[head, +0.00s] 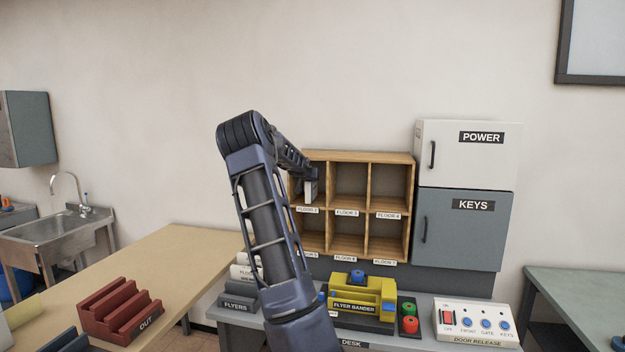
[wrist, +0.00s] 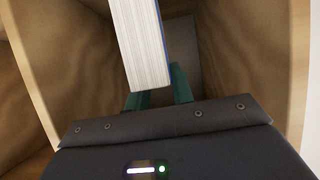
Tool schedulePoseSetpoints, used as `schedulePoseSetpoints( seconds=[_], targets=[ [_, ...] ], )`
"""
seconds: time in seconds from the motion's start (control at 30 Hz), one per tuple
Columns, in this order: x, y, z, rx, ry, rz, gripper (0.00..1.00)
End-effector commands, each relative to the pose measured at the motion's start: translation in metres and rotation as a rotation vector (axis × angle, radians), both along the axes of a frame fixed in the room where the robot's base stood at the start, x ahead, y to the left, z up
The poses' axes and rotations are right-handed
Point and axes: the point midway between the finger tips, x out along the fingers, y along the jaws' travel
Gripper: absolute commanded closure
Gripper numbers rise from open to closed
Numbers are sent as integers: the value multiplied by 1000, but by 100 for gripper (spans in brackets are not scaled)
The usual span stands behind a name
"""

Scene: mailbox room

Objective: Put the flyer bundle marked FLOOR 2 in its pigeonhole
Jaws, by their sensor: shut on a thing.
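My gripper (head: 313,174) is at the top-left pigeonhole of the wooden rack (head: 381,158). It is shut on a flyer bundle (head: 310,189), a thin white block standing on edge inside the opening. In the wrist view the bundle (wrist: 140,45) shows white page edges and a blue side, between green fingertips (wrist: 158,97). Wooden walls are on both sides of it. The label under this pigeonhole (head: 308,210) seems to read FLOOR 2, but the digit is small. The bundle's own marking is not visible. Whether the bundle touches the pigeonhole floor I cannot tell.
The FLYERS holder (head: 238,304) with other bundles stands at the left of the desk, partly behind my arm.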

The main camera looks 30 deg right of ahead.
Motion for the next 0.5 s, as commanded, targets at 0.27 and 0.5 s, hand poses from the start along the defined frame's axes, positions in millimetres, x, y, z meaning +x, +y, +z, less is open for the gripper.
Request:
schedulePoseSetpoints(
  seconds=[0.27,0.5],
  targets=[
    [9,-10,0,1,1,0,100],
    [27,-28,-1,0,0,-1,100]
  ],
)
